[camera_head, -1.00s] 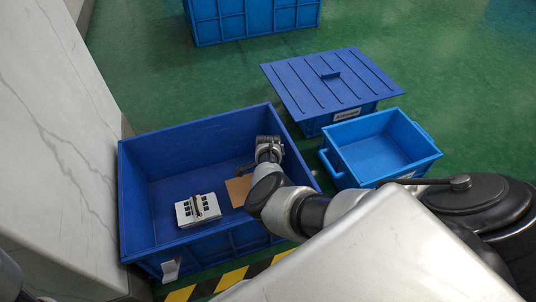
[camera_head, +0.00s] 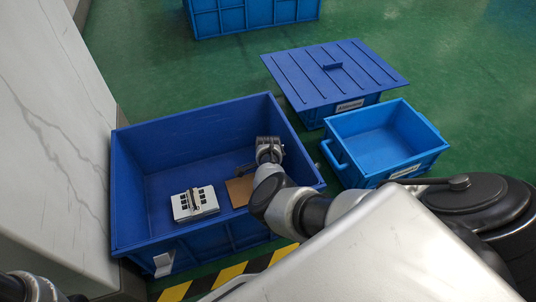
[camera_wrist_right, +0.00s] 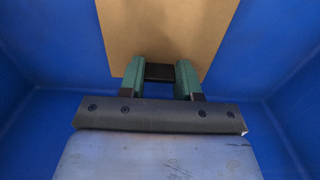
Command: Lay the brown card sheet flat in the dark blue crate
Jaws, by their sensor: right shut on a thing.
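The dark blue crate (camera_head: 205,128) stands open at the left in the head view, and its walls also show in the wrist view (camera_wrist_right: 40,50). In the head view the sheet (camera_head: 239,191) shows low in the crate, partly hidden by my right arm. I cannot tell whether it touches the floor. My left gripper is out of view; only part of my left arm shows at the lower left.
A white block with black squares (camera_head: 195,204) lies in the crate left of the sheet. A lighter blue open crate (camera_head: 420,165) and a lidded blue crate (camera_head: 335,75) stand to the right. Another blue crate (camera_head: 250,18) is behind. A pale marbled surface (camera_head: 55,150) borders the left.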

